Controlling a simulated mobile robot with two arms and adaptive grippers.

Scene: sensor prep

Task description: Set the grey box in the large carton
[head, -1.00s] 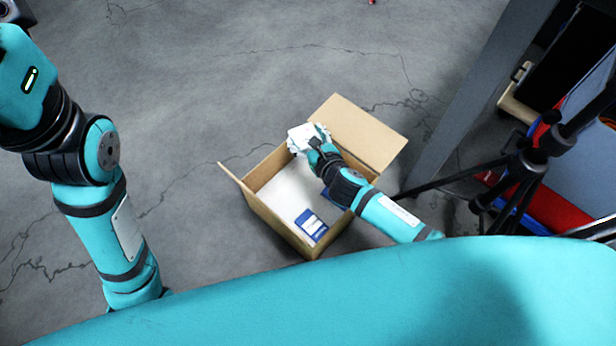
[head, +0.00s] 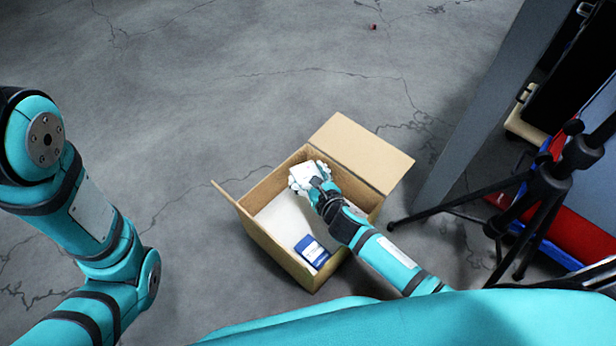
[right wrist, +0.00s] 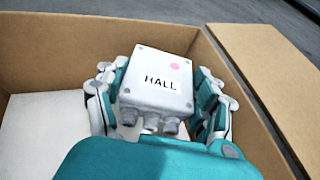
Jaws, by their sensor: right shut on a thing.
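The large carton (head: 262,238) stands open on the floor, flaps spread. A white lining and a blue-and-white packet (head: 312,251) lie inside it. My right gripper (head: 306,177) is shut on the grey box (head: 302,173), over the far part of the carton's opening. In the right wrist view the grey box (right wrist: 158,72) shows a "HALL" label, a pink dot and round connectors on its near side. The fingers of my right gripper (right wrist: 158,95) press on its two sides, with carton walls around. My left arm is at the left; its gripper is out of view.
A black tripod (head: 540,190) stands right of the carton, beside a grey post (head: 490,110). Red and blue items (head: 570,215) lie behind the tripod. A tiny red object (head: 374,27) is on the far floor. The floor left of the carton is clear.

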